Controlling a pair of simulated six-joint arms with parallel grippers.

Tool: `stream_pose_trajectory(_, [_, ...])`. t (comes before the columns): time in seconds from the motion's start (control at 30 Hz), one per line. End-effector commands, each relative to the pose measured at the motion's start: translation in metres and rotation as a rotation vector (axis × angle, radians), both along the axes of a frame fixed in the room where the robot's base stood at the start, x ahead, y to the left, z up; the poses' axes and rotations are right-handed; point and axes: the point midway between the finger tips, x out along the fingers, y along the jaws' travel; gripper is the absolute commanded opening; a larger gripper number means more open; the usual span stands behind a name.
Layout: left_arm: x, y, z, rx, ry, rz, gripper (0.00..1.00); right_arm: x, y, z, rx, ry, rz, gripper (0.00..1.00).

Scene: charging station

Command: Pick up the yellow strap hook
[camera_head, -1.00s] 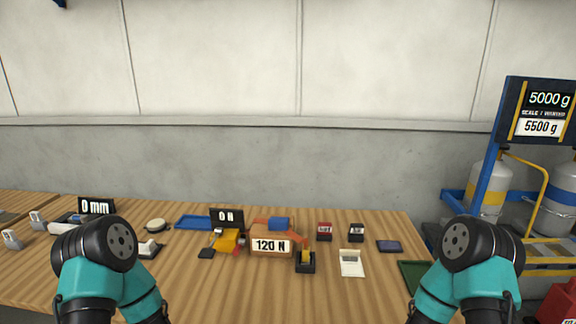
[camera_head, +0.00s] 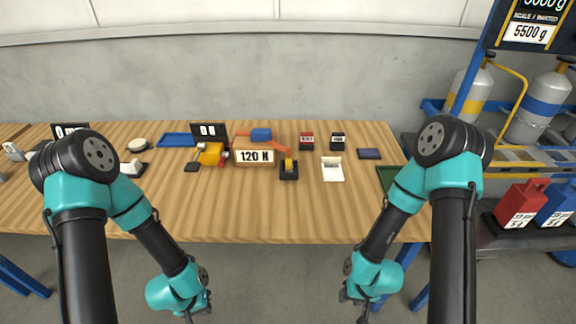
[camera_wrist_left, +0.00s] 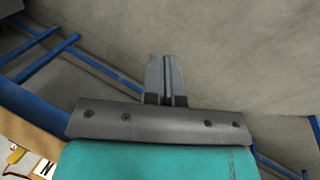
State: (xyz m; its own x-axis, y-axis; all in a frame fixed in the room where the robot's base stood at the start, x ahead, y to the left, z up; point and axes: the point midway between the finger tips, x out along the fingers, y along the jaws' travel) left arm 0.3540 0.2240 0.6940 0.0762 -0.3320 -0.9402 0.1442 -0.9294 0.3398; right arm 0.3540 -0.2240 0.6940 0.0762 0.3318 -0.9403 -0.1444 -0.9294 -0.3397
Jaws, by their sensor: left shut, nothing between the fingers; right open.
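A yellow piece (camera_head: 211,154) with a grey lever and a red end lies on the wooden table, left of the block labelled 120 N (camera_head: 255,157). It looks like part of a strap tensioner; I cannot clearly make out a separate hook. An orange strap (camera_head: 242,133) runs around a blue pad on the block. A yellow piece also shows at the lower left edge of the left wrist view (camera_wrist_left: 14,156). My left gripper (camera_head: 190,309) is shut and empty, low in front of the table, its fingers together in the left wrist view (camera_wrist_left: 165,76). My right gripper (camera_head: 357,300) is open, also low and apart from everything.
The wooden table (camera_head: 290,220) has a clear front strip. A black-and-yellow dispenser (camera_head: 289,170), a white card holder (camera_head: 332,169), two small labelled boxes and a blue tray (camera_head: 177,140) stand around the block. A blue rack with cylinders is at right.

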Motion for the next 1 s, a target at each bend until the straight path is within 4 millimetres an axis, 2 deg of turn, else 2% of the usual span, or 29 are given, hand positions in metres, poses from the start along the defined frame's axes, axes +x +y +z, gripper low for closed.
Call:
stream_pose_trajectory(0.3, [0.0001,0.0,0.0,0.0,0.0,0.0,0.01,0.0,0.0,0.0,0.0,0.0,0.0,0.43])
stream_pose_trajectory(0.7, [0.0,0.0,0.0,0.0,0.0,0.0,0.39,0.0,0.0,0.0,0.0,0.0,0.0,0.43])
stream_pose_trajectory(1.0, [0.0001,0.0,0.0,0.0,0.0,0.0,0.4,0.0,0.0001,0.0,0.0,0.0,0.0,0.43])
